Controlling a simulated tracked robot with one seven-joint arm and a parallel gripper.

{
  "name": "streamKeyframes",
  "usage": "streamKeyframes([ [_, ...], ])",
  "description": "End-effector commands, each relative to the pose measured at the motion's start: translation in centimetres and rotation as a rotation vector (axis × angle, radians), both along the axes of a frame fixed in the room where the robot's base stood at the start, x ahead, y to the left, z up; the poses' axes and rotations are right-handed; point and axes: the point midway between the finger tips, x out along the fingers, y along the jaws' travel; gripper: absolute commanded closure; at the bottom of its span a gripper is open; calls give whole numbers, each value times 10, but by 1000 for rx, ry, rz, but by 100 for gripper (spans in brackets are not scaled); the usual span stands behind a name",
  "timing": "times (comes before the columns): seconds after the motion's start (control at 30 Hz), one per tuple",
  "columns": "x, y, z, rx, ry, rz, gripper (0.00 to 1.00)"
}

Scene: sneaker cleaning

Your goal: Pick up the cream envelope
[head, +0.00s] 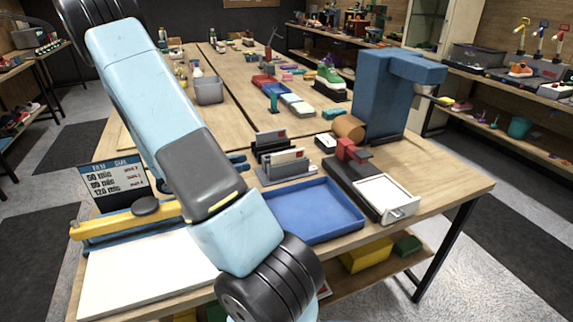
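A dark letter rack (268,179) stands on the near table behind the blue tray. I cannot tell for sure which is the cream one. My arm crosses the left of the view, rising to the top left edge. My gripper is not seen; it is out of frame or hidden behind the arm. Dark blue prongs (239,161) show between arm and rack, and I cannot tell what they belong to.
An empty blue tray (318,208) lies in front of the rack. A paper trimmer with a yellow arm (125,221) is at the left. A dark device with a white drawer (386,196) and a tall blue machine (378,95) stand at the right. Crowded benches lie beyond.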

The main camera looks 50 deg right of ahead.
Motion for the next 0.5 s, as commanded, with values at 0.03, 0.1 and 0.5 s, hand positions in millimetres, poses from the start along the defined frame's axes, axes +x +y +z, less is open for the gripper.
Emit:
streamKeyframes([
  [0.03, 1, -2, -3, -6, 17, 8, 61],
  [0.1, 2, -3, -5, -13, 30, 14, 61],
  [0.5, -23, -49, -5, -16, 37, 15, 61],
])
